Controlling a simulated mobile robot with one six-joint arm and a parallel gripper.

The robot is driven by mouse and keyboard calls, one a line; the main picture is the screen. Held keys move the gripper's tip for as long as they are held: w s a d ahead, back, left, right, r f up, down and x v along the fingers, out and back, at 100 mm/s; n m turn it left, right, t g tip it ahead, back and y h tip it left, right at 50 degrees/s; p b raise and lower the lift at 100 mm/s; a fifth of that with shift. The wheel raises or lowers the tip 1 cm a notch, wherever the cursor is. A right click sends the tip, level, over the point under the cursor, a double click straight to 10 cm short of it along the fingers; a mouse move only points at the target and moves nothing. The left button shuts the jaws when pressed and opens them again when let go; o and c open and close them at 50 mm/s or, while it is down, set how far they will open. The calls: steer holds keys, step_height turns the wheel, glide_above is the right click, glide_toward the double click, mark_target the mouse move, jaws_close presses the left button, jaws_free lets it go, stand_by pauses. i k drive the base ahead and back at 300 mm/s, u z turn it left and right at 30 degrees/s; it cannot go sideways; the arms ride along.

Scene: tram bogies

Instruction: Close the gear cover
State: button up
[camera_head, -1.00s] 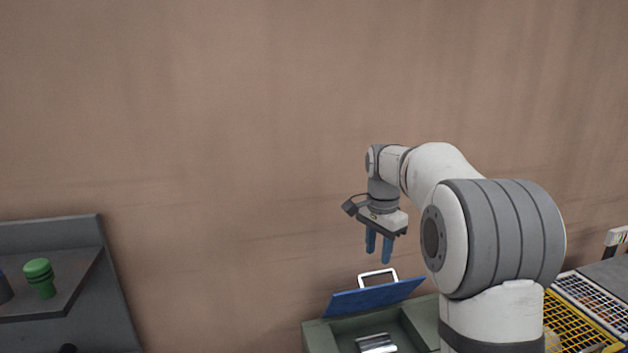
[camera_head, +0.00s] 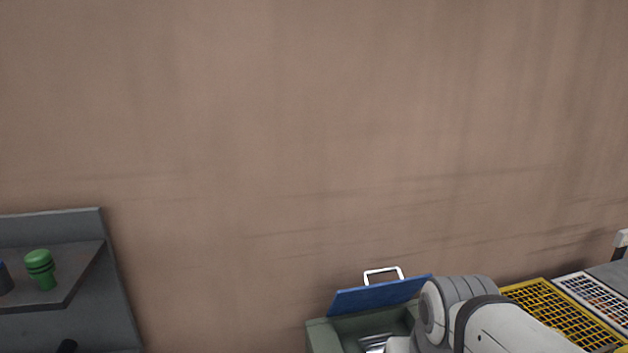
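The gear cover (camera_head: 375,297) is a blue panel with a white loop handle (camera_head: 384,274) on its upper edge. It stands open, tilted up at the back of a green box (camera_head: 322,337). A shiny metal part (camera_head: 374,343) shows inside the box, partly hidden by my arm. My arm reaches in low from the lower right, in front of the box's right side. My gripper is out of sight, below the picture or behind the arm.
A yellow mesh grating (camera_head: 553,306) and a white grid tray (camera_head: 592,297) lie to the right. A grey shelf (camera_head: 85,277) with a green knobbed object (camera_head: 41,269) stands at the left. A plain brown wall (camera_head: 250,130) fills the background.

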mark_target(367, 297)
steer(key=u, duration=0.65)
steer(key=k, duration=1.2)
steer(key=z, duration=0.65)
steer(key=i, duration=1)
steer(key=z, duration=0.05)
